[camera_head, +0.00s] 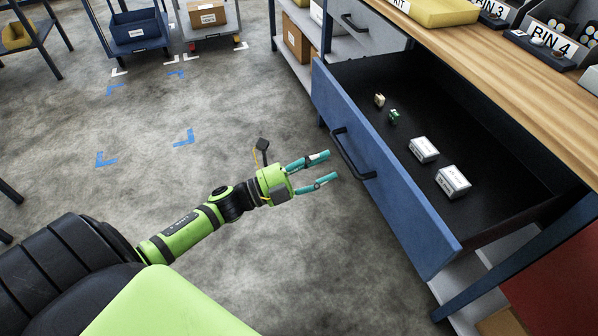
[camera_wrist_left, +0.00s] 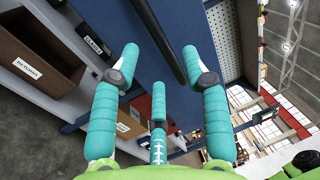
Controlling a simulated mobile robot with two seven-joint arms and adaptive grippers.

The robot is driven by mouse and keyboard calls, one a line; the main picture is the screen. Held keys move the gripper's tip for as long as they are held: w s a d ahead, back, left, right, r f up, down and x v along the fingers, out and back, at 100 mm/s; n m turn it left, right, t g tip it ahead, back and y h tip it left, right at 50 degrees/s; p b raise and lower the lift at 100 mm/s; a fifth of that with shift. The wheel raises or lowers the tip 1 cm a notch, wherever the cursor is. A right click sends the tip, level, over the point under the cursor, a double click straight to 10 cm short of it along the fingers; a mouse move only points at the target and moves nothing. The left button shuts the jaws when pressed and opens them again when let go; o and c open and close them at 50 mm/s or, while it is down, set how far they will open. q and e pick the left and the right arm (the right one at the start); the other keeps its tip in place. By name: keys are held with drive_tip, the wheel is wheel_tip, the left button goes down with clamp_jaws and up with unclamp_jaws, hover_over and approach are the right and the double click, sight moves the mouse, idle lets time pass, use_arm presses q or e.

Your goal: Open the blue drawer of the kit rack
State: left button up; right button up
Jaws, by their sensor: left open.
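The blue drawer (camera_head: 382,165) of the kit rack stands pulled out in the head view, and its dark inside shows. A black bar handle (camera_head: 351,154) is on its front; in the left wrist view the handle (camera_wrist_left: 165,40) runs down between and beyond the fingertips. Small parts and two white boxes (camera_head: 453,181) lie in the drawer. My left gripper (camera_head: 331,166) is open and empty, just in front of the handle and apart from it. It also shows in the left wrist view (camera_wrist_left: 165,68) with its teal fingers spread. My right gripper is not in view.
The wooden worktop (camera_head: 500,75) above the drawer holds a yellow tray (camera_head: 440,11) and labelled bins. A grey drawer (camera_head: 368,27) is beside the blue one. Trolleys with boxes stand at the back. The floor left of the drawer is clear.

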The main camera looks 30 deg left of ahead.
use_arm(q)
drive_tip(key=v, duration=0.6)
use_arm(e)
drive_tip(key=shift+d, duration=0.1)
use_arm(q)
drive_tip(key=shift+a+f, duration=0.1)
drive_tip(key=shift+a, duration=0.05)
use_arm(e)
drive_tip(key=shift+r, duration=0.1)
